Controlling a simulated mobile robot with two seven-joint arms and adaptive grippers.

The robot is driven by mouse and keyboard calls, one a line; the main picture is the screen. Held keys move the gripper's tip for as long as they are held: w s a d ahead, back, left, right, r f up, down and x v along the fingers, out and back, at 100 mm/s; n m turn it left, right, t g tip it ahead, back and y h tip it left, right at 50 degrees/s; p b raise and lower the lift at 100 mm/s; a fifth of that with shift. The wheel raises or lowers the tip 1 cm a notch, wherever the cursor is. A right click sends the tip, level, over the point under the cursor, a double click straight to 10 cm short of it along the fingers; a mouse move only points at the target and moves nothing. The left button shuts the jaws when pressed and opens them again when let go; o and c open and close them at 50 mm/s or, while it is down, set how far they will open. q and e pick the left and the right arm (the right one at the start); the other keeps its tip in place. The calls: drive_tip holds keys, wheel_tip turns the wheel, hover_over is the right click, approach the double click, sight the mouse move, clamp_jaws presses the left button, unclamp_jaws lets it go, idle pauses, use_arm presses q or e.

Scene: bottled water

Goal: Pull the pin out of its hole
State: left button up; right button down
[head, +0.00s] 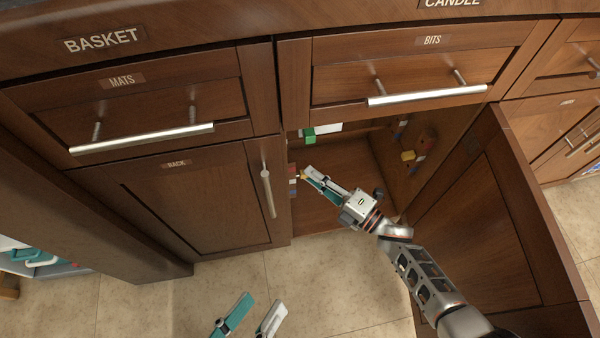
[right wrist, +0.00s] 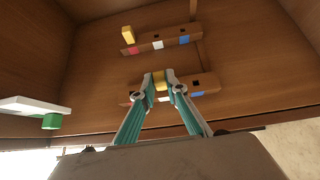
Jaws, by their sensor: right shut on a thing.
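My right gripper (head: 307,175) reaches into the open cabinet. It is shut on a yellow pin (right wrist: 160,79) in front of the lower wooden strip (right wrist: 207,82) on the cabinet's side wall. The pin also shows in the head view (head: 302,177). The fingers hide part of the strip, and I cannot tell how deep the pin sits in its hole. The strip shows dark holes above white and blue marks. A second yellow pin (right wrist: 128,34) stands in the upper strip (right wrist: 162,43), above its red mark. My left gripper (head: 248,318) is open and empty over the floor.
A white piece (right wrist: 35,106) with a green part (right wrist: 52,121) juts out inside the cabinet. The opposite wall carries a yellow block (head: 408,156). The open door (head: 480,220) stands right of my right arm. The tiled floor (head: 130,305) is free.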

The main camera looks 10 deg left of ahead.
use_arm(q)
drive_tip(key=shift+s+f+b, duration=0.15)
drive_tip(key=shift+f+b, duration=0.15)
drive_tip(key=shift+f, duration=0.15)
use_arm(e)
drive_tip(key=shift+w+d+f, duration=0.1)
drive_tip(key=shift+w+d, duration=0.1)
drive_tip(key=shift+d, duration=0.35)
drive_tip(key=shift+w+d+f, duration=0.1)
drive_tip(key=shift+w+d, duration=0.05)
drive_tip(key=shift+d, duration=0.4)
use_arm(q)
drive_tip(key=r+p, duration=0.1)
drive_tip(key=w+r+p, duration=0.1)
drive_tip(key=r, duration=0.1)
drive_tip(key=shift+w, duration=0.1)
use_arm(e)
drive_tip(key=s+d, duration=0.2)
drive_tip(key=s, duration=0.3)
drive_tip(key=shift+s, duration=0.35)
